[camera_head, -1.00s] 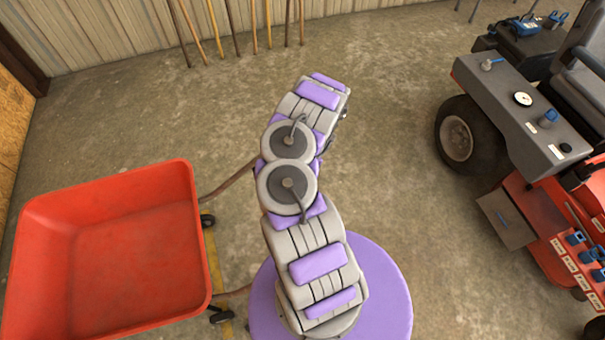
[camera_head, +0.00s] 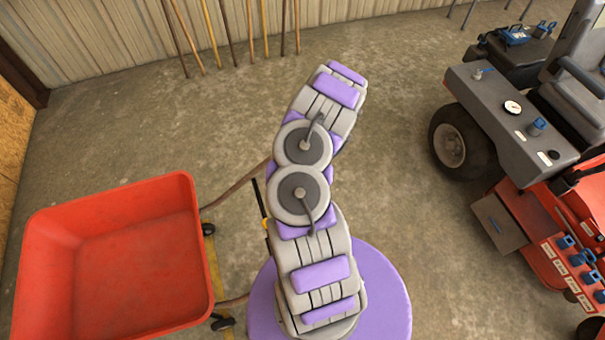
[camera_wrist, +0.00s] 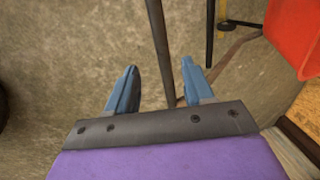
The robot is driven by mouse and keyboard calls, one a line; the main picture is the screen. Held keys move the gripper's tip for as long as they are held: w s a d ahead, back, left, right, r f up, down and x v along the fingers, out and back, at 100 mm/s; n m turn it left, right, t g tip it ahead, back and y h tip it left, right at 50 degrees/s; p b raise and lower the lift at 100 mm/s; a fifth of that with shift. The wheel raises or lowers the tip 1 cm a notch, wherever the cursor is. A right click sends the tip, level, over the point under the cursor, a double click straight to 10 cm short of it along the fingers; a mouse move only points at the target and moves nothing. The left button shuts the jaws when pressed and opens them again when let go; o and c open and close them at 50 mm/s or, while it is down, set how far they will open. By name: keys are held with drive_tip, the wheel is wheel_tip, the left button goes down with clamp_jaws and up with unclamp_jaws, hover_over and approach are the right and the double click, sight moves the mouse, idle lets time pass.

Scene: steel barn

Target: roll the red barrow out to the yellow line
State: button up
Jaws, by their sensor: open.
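The red barrow (camera_head: 115,255) stands at the lower left of the head view, its tray empty. Thin brown handles (camera_head: 238,186) reach from it toward my arm. The yellow line (camera_head: 216,272) shows on the floor beside the tray, partly hidden by it. My gripper is hidden in the head view. In the wrist view my gripper (camera_wrist: 160,88) is open, with two blue fingers. A dark rod (camera_wrist: 160,45) runs between the fingers in the picture; I cannot tell whether it touches them. The barrow's red tray (camera_wrist: 292,35) shows at the upper right there.
A red and grey ride-on machine (camera_head: 515,130) stands at the right. Several long tool handles (camera_head: 228,35) lean on the back wall. A black and yellow thing (camera_head: 262,205) shows beside my arm. The concrete floor between is open.

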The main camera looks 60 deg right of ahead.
wheel_tip(320, 180, up, 6)
drive_tip(key=d+p, duration=0.1)
drive_tip(key=shift+s, duration=0.35)
idle(0.3)
